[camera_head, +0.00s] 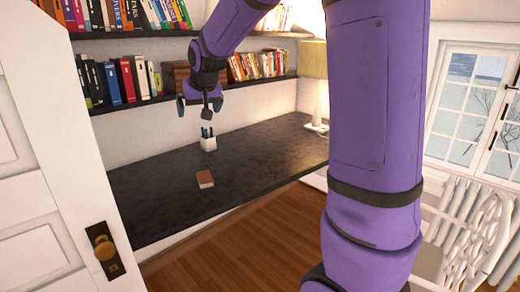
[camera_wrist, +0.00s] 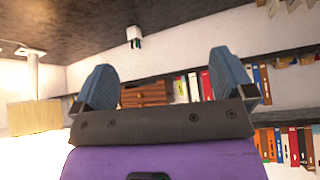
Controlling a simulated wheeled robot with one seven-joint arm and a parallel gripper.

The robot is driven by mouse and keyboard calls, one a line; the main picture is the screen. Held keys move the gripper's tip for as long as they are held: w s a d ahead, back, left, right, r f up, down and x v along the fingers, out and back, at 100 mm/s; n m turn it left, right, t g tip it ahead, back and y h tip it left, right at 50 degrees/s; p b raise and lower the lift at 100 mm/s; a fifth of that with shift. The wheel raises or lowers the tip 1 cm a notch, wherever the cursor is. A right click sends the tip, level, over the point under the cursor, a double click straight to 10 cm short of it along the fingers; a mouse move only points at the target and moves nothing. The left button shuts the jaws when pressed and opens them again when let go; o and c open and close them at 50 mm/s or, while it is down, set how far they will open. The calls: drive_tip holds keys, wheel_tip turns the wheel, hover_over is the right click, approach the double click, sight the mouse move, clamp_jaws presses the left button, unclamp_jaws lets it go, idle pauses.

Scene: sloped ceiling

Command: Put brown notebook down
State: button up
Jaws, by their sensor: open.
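The brown notebook (camera_head: 205,179) lies flat on the dark desk (camera_head: 150,200), near its front edge and left of the middle. My gripper (camera_head: 199,106) is above the desk, up and behind the notebook in the head view, and apart from it. In the wrist view my gripper (camera_wrist: 165,88) shows two blue finger pads spread wide with nothing between them. The notebook does not show in the wrist view.
A white pen cup (camera_head: 208,143) stands on the desk below my gripper. A lamp (camera_head: 314,85) stands at the desk's right end. Shelves of books (camera_head: 120,83) line the wall behind. A white door (camera_head: 50,170) is at the left. Desk surface around the notebook is clear.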

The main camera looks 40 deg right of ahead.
drive_tip(key=s+a+n, duration=0.1)
drive_tip(key=s+a, duration=0.3)
drive_tip(key=s, duration=1.3)
drive_tip(key=s+a+n+g+y, duration=0.1)
drive_tip(key=s+a, duration=0.2)
drive_tip(key=s, duration=1.4)
drive_tip(key=shift+s+a+r+n, duration=0.2)
drive_tip(key=shift+a+r+n, duration=0.1)
drive_tip(key=shift+a+r, duration=0.1)
drive_tip(key=shift+c, duration=0.5)
